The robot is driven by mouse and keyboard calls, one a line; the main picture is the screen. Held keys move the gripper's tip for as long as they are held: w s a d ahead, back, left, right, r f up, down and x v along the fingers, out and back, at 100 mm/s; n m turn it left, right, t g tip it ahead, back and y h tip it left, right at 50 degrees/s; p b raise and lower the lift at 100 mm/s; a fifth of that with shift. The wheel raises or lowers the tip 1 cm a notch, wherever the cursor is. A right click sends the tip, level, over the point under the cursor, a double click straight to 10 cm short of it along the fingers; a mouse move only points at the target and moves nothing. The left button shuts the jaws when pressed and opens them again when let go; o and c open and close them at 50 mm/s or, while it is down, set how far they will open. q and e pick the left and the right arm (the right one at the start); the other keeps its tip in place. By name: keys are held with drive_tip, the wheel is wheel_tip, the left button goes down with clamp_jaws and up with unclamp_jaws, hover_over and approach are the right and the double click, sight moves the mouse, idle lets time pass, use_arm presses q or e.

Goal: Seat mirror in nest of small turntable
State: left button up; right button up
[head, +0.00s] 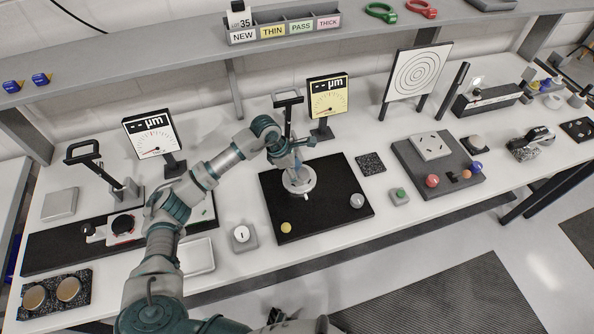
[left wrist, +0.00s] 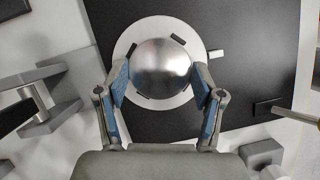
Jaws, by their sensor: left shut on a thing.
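The mirror (left wrist: 161,68) is a shiny silver round piece in the left wrist view. My left gripper (left wrist: 160,76) is shut on it, with one blue-padded finger at each side. The mirror lies centred over the white disc of the small turntable (left wrist: 123,47), with dark clips around its rim. I cannot tell whether it rests in the nest or is held just above. In the head view my left gripper (head: 291,163) is directly over the small turntable (head: 301,188) and hides the mirror.
The turntable stands on a black plate (head: 318,215) with a yellow knob (head: 286,227) and a grey knob (head: 357,201). A yellow-faced gauge (head: 328,97) stands behind. A white-faced gauge (head: 151,134) is to the left.

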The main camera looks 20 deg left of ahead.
use_arm(q)
drive_tip(key=shift+f, duration=0.1)
drive_tip(key=o, duration=1.3)
drive_tip(key=shift+r+p, duration=0.7)
drive_tip(key=shift+r, duration=0.8)
drive_tip(key=shift+o, duration=0.4)
drive_tip(key=shift+r, duration=0.1)
drive_tip(key=shift+r+p, duration=1.05)
drive_tip(key=shift+r, duration=0.9)
